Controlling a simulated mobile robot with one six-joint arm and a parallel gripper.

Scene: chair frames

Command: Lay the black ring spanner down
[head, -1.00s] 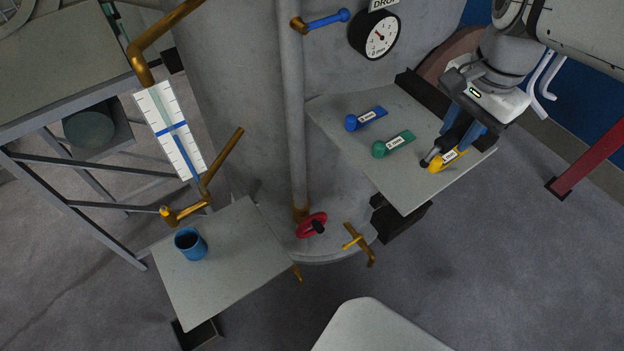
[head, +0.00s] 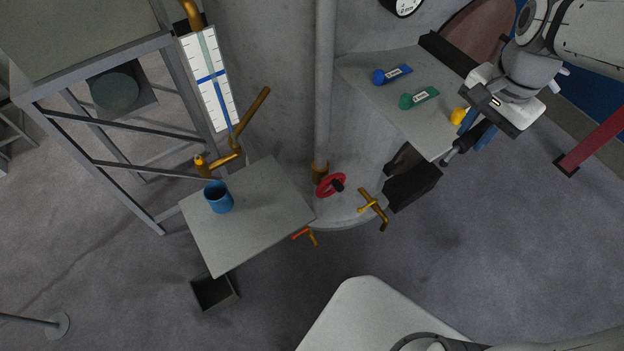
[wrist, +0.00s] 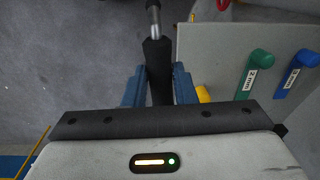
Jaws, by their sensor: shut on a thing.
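My gripper (head: 480,136) is shut on the black ring spanner (head: 460,144). The spanner's black handle (wrist: 158,75) sits between the blue fingers in the wrist view, with a grey shaft pointing away from the gripper. Its far end is cut off at the top of the wrist view. In the head view the spanner is at the front right corner of the grey right-hand shelf (head: 385,85), and it appears to be off the shelf's edge. I cannot tell its height.
The shelf carries blue (head: 392,75), green (head: 419,97) and yellow (head: 458,116) tagged pieces. A left-hand shelf (head: 250,235) holds a blue mug (head: 219,197) and has bare room. A red handwheel (head: 331,185) and brass valve (head: 373,207) stand between the shelves.

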